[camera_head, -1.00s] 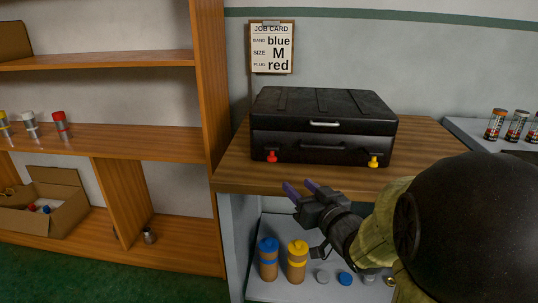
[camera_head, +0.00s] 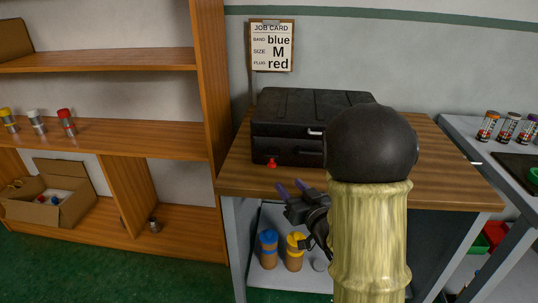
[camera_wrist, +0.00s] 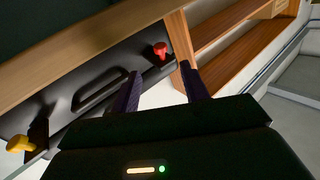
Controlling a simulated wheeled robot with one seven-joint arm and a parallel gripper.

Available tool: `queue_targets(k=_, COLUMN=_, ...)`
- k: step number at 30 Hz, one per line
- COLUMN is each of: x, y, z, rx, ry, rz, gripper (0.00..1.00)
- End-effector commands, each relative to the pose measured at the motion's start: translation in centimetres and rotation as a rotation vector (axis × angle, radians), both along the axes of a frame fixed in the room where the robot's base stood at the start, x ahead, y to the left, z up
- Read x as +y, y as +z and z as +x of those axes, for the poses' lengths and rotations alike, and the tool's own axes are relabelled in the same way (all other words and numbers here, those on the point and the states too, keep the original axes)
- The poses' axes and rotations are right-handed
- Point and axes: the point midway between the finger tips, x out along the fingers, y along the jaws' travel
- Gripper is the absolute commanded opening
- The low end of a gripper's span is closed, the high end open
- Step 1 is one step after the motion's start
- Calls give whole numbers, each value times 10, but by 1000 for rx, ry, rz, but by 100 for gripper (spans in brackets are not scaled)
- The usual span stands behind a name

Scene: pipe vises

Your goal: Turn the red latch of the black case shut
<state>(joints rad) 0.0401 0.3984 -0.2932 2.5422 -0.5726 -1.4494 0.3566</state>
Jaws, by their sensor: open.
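The black case (camera_head: 283,128) sits closed on the wooden bench top. Its red latch (camera_head: 271,162) is at the front left and also shows in the wrist view (camera_wrist: 160,50). The yellow latch (camera_wrist: 22,143) shows at the lower left of the wrist view; my arm hides it in the head view. My gripper (camera_head: 290,186) is open and empty, in front of the bench edge, just below and right of the red latch. In the wrist view its two purple fingers (camera_wrist: 160,72) point toward the case front, with the red latch beyond and between the tips, apart from them.
The wooden bench top (camera_head: 235,180) has bare room left of the case. A wooden shelf unit (camera_head: 213,100) stands close on the left. Blue- and yellow-capped bottles (camera_head: 268,250) stand below the bench. A job card (camera_head: 271,47) hangs on the wall.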

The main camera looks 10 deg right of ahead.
Motion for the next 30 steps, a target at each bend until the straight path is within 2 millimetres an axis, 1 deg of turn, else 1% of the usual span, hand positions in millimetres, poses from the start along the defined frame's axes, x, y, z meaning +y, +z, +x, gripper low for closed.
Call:
queue_targets(k=2, x=1, y=4, z=4, rx=4, ry=2, rz=1, gripper=45)
queue_targets(k=13, x=5, y=3, z=18, rx=4, ry=-1, rz=-1, gripper=45)
queue_targets(k=14, x=8, y=0, z=25, rx=0, ry=2, rz=-2, gripper=45)
queue_targets(k=21, x=19, y=-1, z=67, rx=-2, ry=2, rz=-3, gripper=45)
queue_targets(k=30, x=31, y=-1, z=115, rx=-1, ry=0, rz=-3, gripper=45)
